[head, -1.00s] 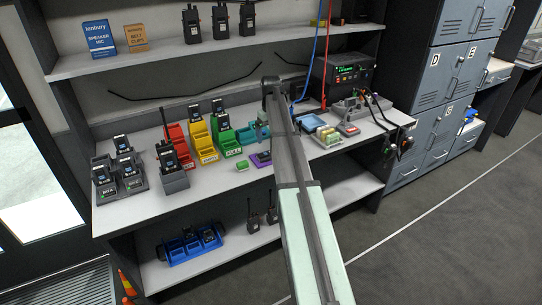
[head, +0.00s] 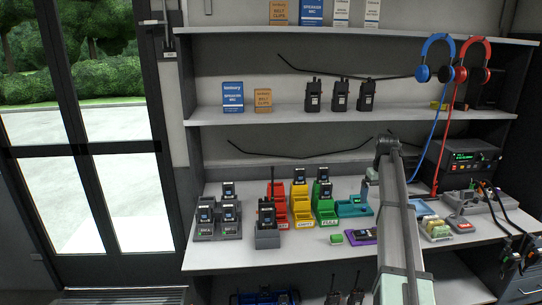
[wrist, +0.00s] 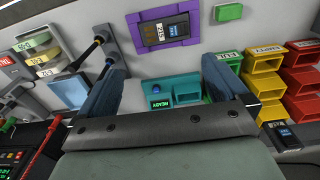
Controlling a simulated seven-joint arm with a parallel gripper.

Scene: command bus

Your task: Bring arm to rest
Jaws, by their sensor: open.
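My gripper (head: 371,174) hangs above the workbench (head: 215,257) near the teal holder (head: 352,208); my own arm partly hides it in the head view. In the wrist view, the blue-grey fingers of my gripper (wrist: 165,72) are spread wide with nothing held between them. The teal holder (wrist: 172,92) shows beyond the gap, with a small lit display. A purple tray (wrist: 160,41) with a radio in it lies beyond the fingers. No fingertip is clearly touching anything.
Red (head: 279,216), yellow (head: 301,213) and green bins (head: 326,211) stand left of my arm. A charger with radios (head: 217,228) stands farther left. A power supply (head: 463,160) and hanging headsets (head: 434,58) are at right. A shelf (head: 250,115) runs above.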

